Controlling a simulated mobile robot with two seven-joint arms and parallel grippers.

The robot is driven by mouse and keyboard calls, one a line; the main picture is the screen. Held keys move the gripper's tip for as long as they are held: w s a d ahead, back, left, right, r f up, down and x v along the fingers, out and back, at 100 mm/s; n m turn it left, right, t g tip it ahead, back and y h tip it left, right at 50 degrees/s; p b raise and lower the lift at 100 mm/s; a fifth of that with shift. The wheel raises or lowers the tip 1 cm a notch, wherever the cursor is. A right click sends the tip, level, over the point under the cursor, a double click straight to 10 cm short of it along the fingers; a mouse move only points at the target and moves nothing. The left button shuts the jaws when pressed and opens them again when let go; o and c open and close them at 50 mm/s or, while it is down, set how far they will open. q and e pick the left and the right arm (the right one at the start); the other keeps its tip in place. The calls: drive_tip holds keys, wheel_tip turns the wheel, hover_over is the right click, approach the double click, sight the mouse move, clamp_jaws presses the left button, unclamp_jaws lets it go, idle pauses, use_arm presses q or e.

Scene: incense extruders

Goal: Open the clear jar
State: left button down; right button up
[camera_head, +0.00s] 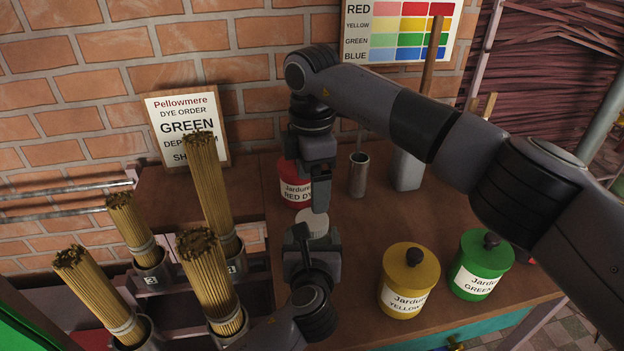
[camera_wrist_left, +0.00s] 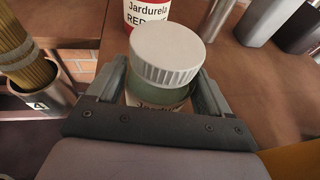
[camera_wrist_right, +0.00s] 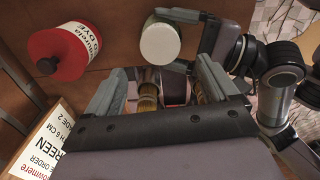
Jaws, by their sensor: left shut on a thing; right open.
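The clear jar (camera_wrist_left: 160,97) has a ribbed white lid (camera_wrist_left: 167,58) on it and dull green contents; a label shows partly. My left gripper (camera_head: 311,245) is shut on the jar's body, one finger on each side, below the lid. The lid also shows in the head view (camera_head: 313,224) and the right wrist view (camera_wrist_right: 160,43). My right gripper (camera_head: 319,190) points down near the lid, open and empty. In the right wrist view the lid is beyond its fingertips, not between them. The lid appears seated on the jar.
A red dye jar (camera_head: 294,188) stands behind the clear jar. Yellow (camera_head: 409,283) and green (camera_head: 482,265) jars stand to the right. Bundles of incense sticks (camera_head: 208,270) stand in holders at left. A metal cup (camera_head: 358,176) and an order sign (camera_head: 187,130) are at the back.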

sight(312, 219)
drive_tip(key=shift+f+m, duration=0.1)
drive_tip(key=shift+m, duration=0.3)
drive_tip(key=shift+f, duration=3.9)
